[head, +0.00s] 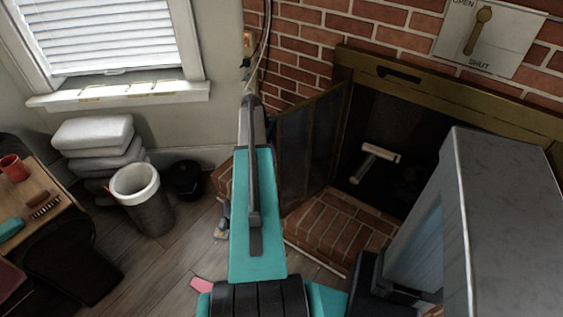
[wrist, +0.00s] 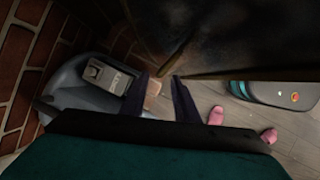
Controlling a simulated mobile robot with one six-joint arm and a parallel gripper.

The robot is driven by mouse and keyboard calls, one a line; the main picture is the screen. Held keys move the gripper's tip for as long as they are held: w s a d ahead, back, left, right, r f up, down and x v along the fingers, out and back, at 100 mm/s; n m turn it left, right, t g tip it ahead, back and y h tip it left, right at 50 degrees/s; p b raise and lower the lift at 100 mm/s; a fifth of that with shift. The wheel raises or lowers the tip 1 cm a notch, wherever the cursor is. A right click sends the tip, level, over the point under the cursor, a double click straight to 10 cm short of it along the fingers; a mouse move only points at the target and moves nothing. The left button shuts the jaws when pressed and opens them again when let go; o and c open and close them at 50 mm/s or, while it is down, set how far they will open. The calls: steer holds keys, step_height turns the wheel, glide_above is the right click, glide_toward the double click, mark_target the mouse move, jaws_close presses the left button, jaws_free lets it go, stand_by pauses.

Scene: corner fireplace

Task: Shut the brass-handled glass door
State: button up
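The glass door (head: 312,135) stands swung open at the left side of the brass-framed fireplace opening in the head view. Its dark panes face the opening. In the wrist view a dark panel with a brass edge, apparently the same door (wrist: 225,35), fills the top. My gripper (wrist: 158,82) has its two dark fingers apart, with the tips close below the brass edge. I cannot tell whether they touch it. A brass piece between the tips may be the handle; this is unclear. In the head view my arm hides the gripper.
A brass lever (head: 478,30) sits on an OPEN/SHUT plate at upper right. A pale cylindrical object (head: 375,160) is inside the firebox. A brick hearth (head: 335,232) lies in front. A white-rimmed bin (head: 140,200) and stacked cushions (head: 97,145) stand left. Pink slippers (wrist: 216,116) lie on the floor.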

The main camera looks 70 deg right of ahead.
steer(key=shift+x, duration=2.5)
steer(key=shift+c, duration=0.4)
jaws_close()
